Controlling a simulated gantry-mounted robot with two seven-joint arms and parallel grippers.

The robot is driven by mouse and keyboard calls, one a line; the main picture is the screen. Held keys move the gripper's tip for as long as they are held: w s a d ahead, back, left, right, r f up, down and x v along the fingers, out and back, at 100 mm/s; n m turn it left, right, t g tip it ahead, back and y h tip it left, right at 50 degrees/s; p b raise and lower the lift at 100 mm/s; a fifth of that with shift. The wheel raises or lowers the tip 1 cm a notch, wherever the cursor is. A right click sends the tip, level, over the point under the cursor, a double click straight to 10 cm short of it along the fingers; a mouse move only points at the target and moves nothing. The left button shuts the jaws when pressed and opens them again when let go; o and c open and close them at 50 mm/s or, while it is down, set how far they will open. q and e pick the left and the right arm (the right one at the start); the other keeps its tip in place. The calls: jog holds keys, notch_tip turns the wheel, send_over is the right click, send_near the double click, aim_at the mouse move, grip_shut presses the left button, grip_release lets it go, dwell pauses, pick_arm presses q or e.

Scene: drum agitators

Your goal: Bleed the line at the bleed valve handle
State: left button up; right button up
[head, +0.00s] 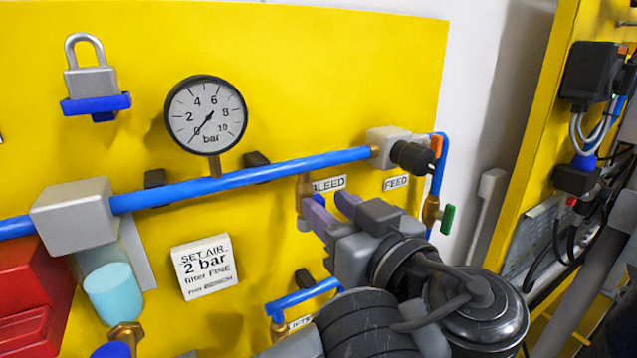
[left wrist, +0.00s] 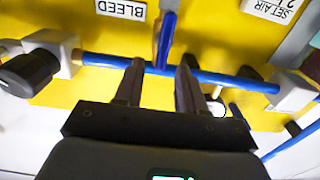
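The bleed valve (head: 305,192) is a brass fitting hanging from the blue pipe, left of the BLEED label (head: 329,184). A small bit of its blue handle (head: 319,200) shows by my left fingertips. In the left wrist view the blue handle (left wrist: 166,40) stands ahead of the gap between the fingers. My left gripper (head: 332,206) is open in front of the valve; its fingers are apart in the left wrist view (left wrist: 160,68). Whether a finger touches the handle cannot be told. The gripper body hides what lies below. My right gripper is not in view.
The blue pipe (head: 245,179) runs across the yellow panel (head: 300,60). A pressure gauge (head: 206,115) above it reads near 0. A black knob (head: 412,157) and a green-handled valve (head: 446,218) are close on the right. A padlock (head: 92,82) hangs upper left.

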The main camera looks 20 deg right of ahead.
aim_at(323, 202)
pick_arm(q)
jog(key=shift+w+a, duration=0.15)
jog(key=shift+w, duration=0.75)
jog(key=shift+w+a, duration=0.1)
jog(key=shift+w, duration=0.8)
grip_shut()
